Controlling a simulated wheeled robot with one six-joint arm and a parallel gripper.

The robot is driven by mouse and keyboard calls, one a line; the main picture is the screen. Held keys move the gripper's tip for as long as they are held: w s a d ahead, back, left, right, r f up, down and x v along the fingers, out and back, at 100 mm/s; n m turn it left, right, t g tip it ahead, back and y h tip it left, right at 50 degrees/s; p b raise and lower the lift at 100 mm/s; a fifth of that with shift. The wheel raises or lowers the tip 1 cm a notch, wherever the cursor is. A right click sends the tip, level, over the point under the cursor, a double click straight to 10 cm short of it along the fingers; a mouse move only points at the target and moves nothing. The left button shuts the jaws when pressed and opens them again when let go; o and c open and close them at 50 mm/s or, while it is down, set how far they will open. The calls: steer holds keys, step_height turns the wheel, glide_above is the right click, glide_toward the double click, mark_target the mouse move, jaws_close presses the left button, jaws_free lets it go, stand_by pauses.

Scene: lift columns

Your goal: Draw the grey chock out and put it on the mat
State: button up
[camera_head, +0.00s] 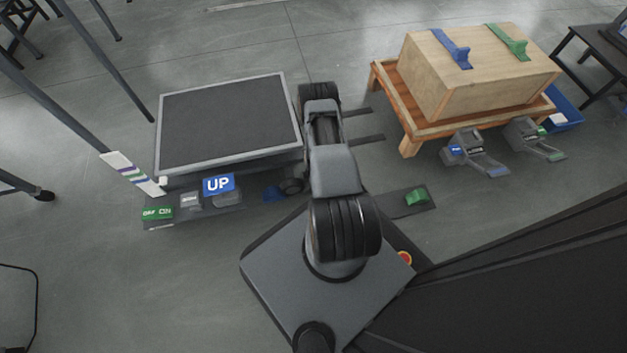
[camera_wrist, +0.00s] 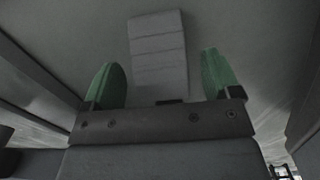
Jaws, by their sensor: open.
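In the wrist view my gripper (camera_wrist: 160,68) is open, with a green pad on each side and empty space between them. A light grey ribbed slab, which looks like the grey chock (camera_wrist: 158,40), lies ahead between and beyond the fingers; I see no contact. In the head view my arm covers the gripper, and I cannot make out this chock there. A flat dark strip (camera_head: 428,206), possibly the mat, lies right of my arm with a green block (camera_head: 417,195) on it. I cannot tell whether it is the mat.
A wooden box (camera_head: 435,80) on a low stand and two grey pedals (camera_head: 470,152) are at right.

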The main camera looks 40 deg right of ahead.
steer(key=shift+f, duration=0.35)
steer(key=shift+c, duration=0.2)
steer(key=c, duration=1.1)
steer(key=shift+d, duration=0.1)
steer(key=shift+c, duration=0.2)
steer(key=shift+d, duration=0.1)
steer(key=shift+s+d+b, duration=0.3)
steer(key=shift+s+d, duration=0.15)
steer(key=shift+d, duration=0.45)
steer(key=shift+s+d+b, duration=0.25)
steer(key=shift+s+d, duration=0.2)
steer(key=shift+d, duration=0.4)
